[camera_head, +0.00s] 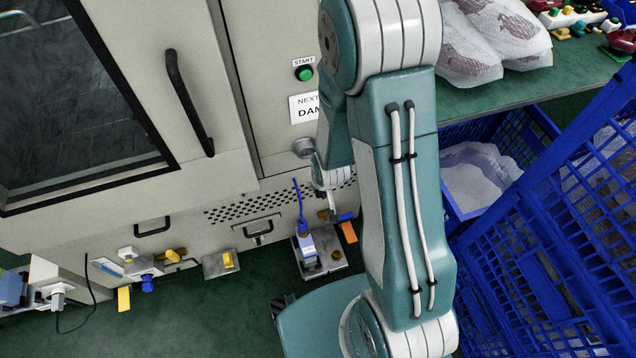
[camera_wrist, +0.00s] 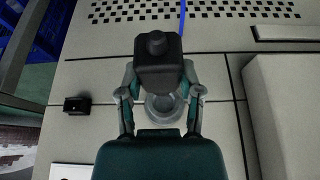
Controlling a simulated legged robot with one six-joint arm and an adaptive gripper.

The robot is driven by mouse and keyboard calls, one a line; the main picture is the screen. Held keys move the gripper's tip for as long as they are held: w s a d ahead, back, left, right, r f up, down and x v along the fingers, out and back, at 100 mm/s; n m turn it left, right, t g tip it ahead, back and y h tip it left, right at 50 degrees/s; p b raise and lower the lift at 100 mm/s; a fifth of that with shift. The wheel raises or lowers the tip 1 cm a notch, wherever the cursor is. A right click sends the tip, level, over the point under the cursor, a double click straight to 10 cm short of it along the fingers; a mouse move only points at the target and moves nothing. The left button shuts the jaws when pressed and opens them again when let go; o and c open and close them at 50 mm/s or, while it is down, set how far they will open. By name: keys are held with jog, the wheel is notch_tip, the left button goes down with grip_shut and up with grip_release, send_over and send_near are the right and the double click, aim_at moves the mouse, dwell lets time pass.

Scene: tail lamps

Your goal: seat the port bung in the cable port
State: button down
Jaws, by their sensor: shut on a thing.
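My gripper (camera_wrist: 160,70) has its two fingers shut on the port bung (camera_wrist: 158,76), a dark block with a short round knob, in the wrist view. The cable port (camera_wrist: 161,110) is a pale grey ring on the cabinet face, showing just below the bung and partly hidden by it. I cannot tell how much gap lies between them. In the head view, a grey round collar (camera_head: 304,147) under the sign looks like the same port. My gripper (camera_head: 328,182) is just below and right of it there, partly behind my arm; I cannot make out the bung in that view.
The cabinet has a green START button (camera_head: 304,73), a door handle (camera_head: 188,100) and a vent grille (camera_wrist: 195,10). A blue cable (camera_head: 298,195) rises from a small device below. Blue crates (camera_head: 560,230) stand on the right. A small black box (camera_wrist: 76,104) sits on the cabinet face.

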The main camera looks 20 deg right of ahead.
aim_at(309, 157)
jog(key=shift+w+d, duration=0.2)
jog(key=shift+w, duration=0.25)
jog(key=w, duration=0.4)
jog(key=shift+w+a, duration=0.2)
jog(key=shift+a, duration=0.05)
jog(key=shift+d, duration=0.1)
jog(key=shift+a, duration=0.2)
jog(key=shift+d, duration=0.2)
jog(key=shift+w, duration=0.25)
jog(key=shift+w, duration=1.25)
jog(key=shift+w, duration=0.25)
dwell(0.5)
